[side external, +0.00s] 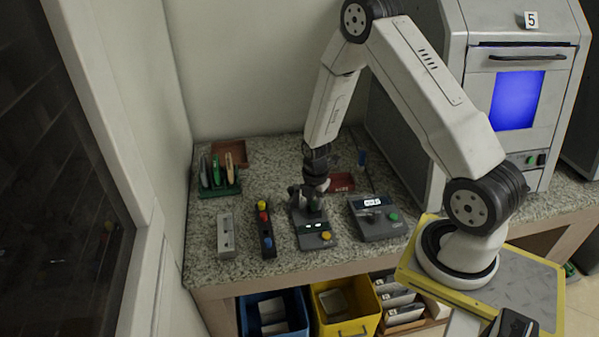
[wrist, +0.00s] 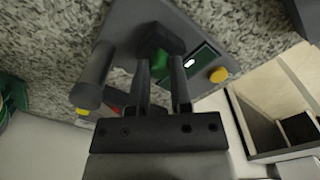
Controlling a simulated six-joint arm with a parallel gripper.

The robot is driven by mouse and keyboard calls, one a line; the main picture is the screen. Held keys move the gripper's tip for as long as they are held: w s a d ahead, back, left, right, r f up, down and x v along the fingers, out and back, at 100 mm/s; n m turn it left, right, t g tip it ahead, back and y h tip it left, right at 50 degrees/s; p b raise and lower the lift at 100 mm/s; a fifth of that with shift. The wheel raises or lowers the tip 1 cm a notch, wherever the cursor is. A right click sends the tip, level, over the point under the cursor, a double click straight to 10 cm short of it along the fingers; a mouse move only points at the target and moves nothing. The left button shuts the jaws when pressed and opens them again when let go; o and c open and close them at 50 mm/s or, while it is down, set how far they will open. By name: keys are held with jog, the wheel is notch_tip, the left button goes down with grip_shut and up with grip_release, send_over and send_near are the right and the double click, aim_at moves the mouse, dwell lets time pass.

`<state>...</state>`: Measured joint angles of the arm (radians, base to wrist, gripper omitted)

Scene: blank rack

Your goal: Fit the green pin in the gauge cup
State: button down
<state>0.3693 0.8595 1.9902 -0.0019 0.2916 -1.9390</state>
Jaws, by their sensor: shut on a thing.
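The grey gauge (side external: 316,241) with a lit display and a yellow button stands mid-bench in the side view. It also fills the upper middle of the wrist view (wrist: 130,18). My gripper (wrist: 160,68) is over the gauge, its fingers closed on the green pin (wrist: 160,66). The pin shows as a green patch between the fingers, beside a dark round part of the gauge that looks like the cup (wrist: 163,38). I cannot tell whether the pin's end is inside the cup. In the side view, my gripper (side external: 312,198) hides the cup and pin.
A black rack (side external: 267,244) with yellow, red and blue pieces and a grey block (side external: 226,237) stand left of the gauge. A green tool holder (side external: 219,188) stands at back left. A red tray (side external: 341,183) lies behind.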

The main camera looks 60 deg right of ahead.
aim_at(314, 203)
jog(key=shift+f, duration=0.2)
jog(key=shift+c, duration=2.2)
grip_release()
jog(key=shift+r, duration=0.2)
jog(key=shift+r, duration=3.75)
jog(key=s+a+r+m+t, duration=0.1)
jog(key=s+a+r+m, duration=0.3)
jog(key=a+m, duration=0.3)
jog(key=s+a+r+m+t, duration=0.1)
jog(key=s+a+r+m, duration=0.2)
jog(key=a+r+m, duration=0.4)
jog(key=m, duration=0.4)
jog(key=shift+s+t, duration=0.3)
jog(key=shift+s, duration=0.1)
